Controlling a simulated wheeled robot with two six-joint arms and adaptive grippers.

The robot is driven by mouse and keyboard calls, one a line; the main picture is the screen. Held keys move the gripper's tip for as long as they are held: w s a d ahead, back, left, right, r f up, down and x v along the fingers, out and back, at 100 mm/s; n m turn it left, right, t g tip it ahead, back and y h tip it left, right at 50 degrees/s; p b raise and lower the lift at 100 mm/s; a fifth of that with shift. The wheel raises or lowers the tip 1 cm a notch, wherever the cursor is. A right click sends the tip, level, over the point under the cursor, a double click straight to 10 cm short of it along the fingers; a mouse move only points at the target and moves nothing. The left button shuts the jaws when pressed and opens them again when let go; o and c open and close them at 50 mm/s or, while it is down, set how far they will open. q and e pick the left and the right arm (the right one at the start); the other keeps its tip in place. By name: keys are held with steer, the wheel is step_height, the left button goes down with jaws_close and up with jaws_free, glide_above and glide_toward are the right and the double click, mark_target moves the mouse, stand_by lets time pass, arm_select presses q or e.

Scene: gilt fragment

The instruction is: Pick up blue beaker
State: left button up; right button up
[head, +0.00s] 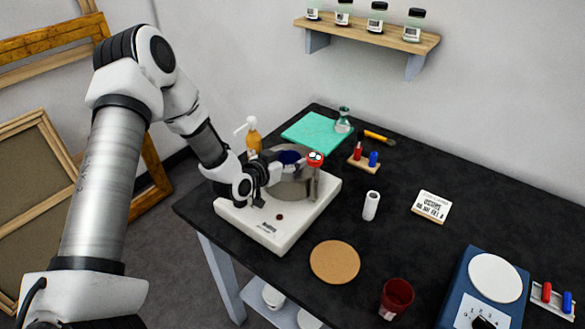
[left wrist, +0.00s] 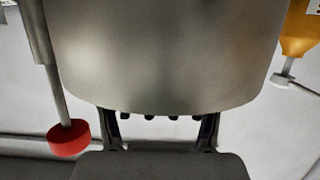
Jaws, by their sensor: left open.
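A dark blue rounded thing, which looks like the blue beaker (head: 290,157), shows over the round grey plate of a white bench device (head: 283,222). Its lower part is hidden behind my left gripper (head: 275,173). The gripper is at the near left side of the beaker, close to it; I cannot tell if they touch. In the left wrist view the two dark fingers of my left gripper (left wrist: 160,128) stand apart, and no beaker shows clearly between them. A large grey curved surface (left wrist: 160,55) fills most of that view. My right gripper is not in view.
An amber pump bottle (head: 253,139) stands behind. A red beaker (head: 397,297) and cork disc (head: 335,261) are nearer.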

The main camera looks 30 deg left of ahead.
arm_select(q)
steer(key=shift+w, duration=0.1)
steer(key=shift+a, duration=0.1)
steer(key=shift+s+r, duration=0.1)
steer(key=shift+s, duration=0.15)
steer(key=c, duration=0.8)
steer(key=shift+w, duration=0.1)
steer(key=shift+c, duration=0.7)
steer(key=shift+r, duration=0.1)
